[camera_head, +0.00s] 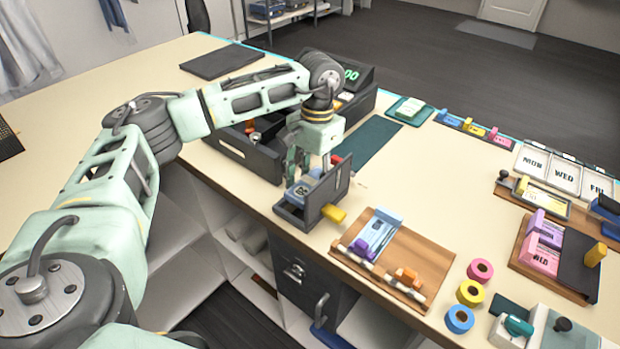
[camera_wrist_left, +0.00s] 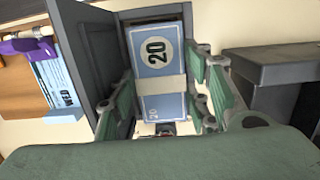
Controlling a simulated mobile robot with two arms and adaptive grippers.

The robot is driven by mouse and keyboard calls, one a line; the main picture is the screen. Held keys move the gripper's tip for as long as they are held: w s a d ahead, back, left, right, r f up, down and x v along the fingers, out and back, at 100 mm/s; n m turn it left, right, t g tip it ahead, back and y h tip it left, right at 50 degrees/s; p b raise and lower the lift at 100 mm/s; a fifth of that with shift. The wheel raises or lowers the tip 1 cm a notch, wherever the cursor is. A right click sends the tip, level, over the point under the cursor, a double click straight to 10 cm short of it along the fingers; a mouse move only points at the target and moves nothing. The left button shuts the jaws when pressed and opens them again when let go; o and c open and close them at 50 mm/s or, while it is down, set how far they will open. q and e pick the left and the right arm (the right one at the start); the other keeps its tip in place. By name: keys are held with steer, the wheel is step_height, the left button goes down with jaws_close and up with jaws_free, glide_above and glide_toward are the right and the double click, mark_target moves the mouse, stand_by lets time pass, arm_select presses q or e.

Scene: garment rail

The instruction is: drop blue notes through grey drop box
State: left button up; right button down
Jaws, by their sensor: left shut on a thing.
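The blue notes (camera_wrist_left: 155,50) are a banded bundle marked 20, lying between my left gripper's green fingers in the left wrist view. My left gripper (camera_head: 306,172) is shut on the bundle, low at the grey drop box (camera_head: 328,193) near the table's front edge. The box has a yellow piece on its right side. In the left wrist view its grey wall (camera_wrist_left: 88,50) rises left of the bundle. Fingers partly hide the notes in the head view, and I cannot tell how deep they sit in the box. My right gripper is not in view.
A dark cash register with an open drawer (camera_head: 240,152) stands just behind and left of the box. A wooden tray (camera_head: 425,258) with a blue bundle lies to the right. Tape rolls (camera_head: 470,292) sit farther right. The table's middle is clear.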

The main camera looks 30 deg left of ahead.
arm_select(q)
steer(key=o, duration=1)
steer(key=shift+c, duration=0.2)
steer(key=shift+o, duration=1.4)
steer(key=shift+a, duration=0.15)
steer(key=shift+d, duration=0.2)
steer(key=shift+c, duration=0.3)
steer(key=shift+r, duration=0.1)
steer(key=shift+w+r+p, duration=0.1)
steer(key=shift+r+p, duration=0.9)
steer(key=shift+r, duration=0.55)
steer(key=shift+o, duration=1.3)
steer(key=shift+d+r+p, duration=0.1)
steer(key=shift+r+p, duration=0.3)
steer(key=shift+r, duration=0.55)
